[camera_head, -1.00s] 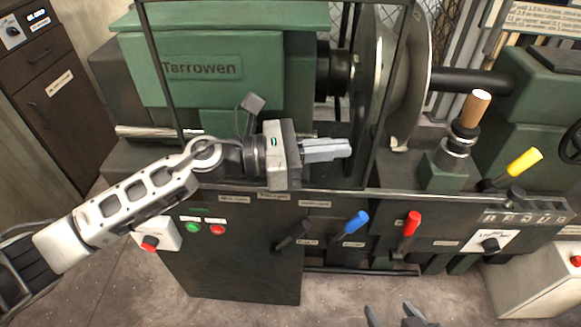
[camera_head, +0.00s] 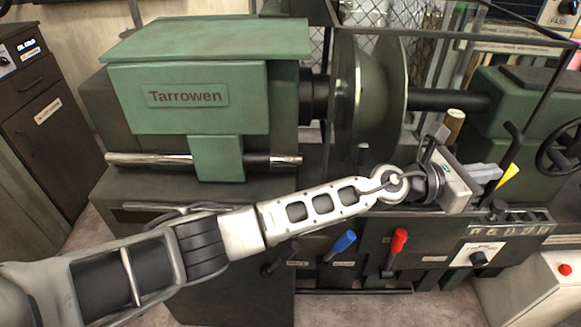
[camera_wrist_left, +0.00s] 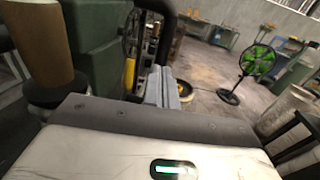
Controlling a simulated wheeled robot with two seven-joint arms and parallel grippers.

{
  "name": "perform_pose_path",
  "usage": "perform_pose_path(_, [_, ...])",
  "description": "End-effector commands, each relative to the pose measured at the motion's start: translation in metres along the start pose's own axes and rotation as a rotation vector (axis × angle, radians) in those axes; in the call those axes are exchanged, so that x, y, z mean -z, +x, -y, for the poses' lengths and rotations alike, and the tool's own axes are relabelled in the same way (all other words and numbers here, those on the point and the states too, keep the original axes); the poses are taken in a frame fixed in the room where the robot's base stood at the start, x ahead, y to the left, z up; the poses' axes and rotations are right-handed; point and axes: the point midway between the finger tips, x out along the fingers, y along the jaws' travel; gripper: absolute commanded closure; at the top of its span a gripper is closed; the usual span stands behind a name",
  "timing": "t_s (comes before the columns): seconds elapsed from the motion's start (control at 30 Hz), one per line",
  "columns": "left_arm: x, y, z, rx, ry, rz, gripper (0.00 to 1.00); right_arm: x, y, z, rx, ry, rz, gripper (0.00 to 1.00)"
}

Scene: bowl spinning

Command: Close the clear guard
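The clear guard (camera_head: 551,92) is a see-through panel in a thin dark frame. In the head view it stands in front of the spinning discs and the tailstock side of the green lathe. A black curved handle (camera_head: 513,143) rises near its lower right edge; a black bar also shows ahead of the fingers in the wrist view (camera_wrist_left: 167,40). My left gripper (camera_head: 486,173) reaches across the machine front, its fingers together and pointing at the handle's base. The fingers (camera_wrist_left: 165,88) show nothing clearly between them; whether they touch the handle is hard to tell. My right gripper is out of view.
The green headstock (camera_head: 190,95) stands at the left. Blue (camera_head: 342,243), red (camera_head: 397,247) and yellow (camera_head: 508,178) levers lie close to my left arm. A wooden-topped post (camera_head: 454,122) stands behind my wrist. A white box (camera_head: 545,285) is at lower right.

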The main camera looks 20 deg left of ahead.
Motion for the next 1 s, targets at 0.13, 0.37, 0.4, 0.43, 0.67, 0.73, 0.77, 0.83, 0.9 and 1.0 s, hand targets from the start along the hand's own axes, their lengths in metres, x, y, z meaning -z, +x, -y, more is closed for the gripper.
perform_pose_path(0.13, [-0.0006,0.0063,-0.0028,-0.012,0.000,0.001,1.00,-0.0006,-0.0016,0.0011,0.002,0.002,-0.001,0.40])
perform_pose_path(0.37, [-0.0025,0.0086,-0.0031,-0.014,0.001,0.004,1.00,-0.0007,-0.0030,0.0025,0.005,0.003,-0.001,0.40])
perform_pose_path(0.4, [-0.0028,0.0093,-0.0025,-0.013,0.001,0.005,1.00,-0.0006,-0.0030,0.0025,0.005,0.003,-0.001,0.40])
perform_pose_path(0.43, [-0.0030,0.0096,-0.0022,-0.013,0.001,0.005,1.00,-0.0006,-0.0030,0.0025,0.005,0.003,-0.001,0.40])
perform_pose_path(0.67, [-0.0045,0.0101,-0.0019,-0.013,0.002,0.008,1.00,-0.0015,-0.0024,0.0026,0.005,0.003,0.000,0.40])
perform_pose_path(0.73, [-0.0050,0.0101,-0.0020,-0.013,0.002,0.009,1.00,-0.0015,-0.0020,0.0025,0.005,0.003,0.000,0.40])
perform_pose_path(0.77, [-0.0052,0.0101,-0.0020,-0.013,0.002,0.009,1.00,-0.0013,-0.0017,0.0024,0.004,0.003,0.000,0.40])
perform_pose_path(0.83, [-0.0057,0.0098,-0.0021,-0.013,0.002,0.010,1.00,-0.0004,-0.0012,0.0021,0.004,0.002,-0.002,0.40])
perform_pose_path(0.9, [-0.0067,0.0074,-0.0026,-0.013,0.002,0.011,1.00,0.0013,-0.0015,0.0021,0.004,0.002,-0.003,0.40])
perform_pose_path(1.0, [-0.0078,0.0003,-0.0019,-0.009,0.002,0.011,1.00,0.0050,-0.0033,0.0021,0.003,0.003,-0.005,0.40])
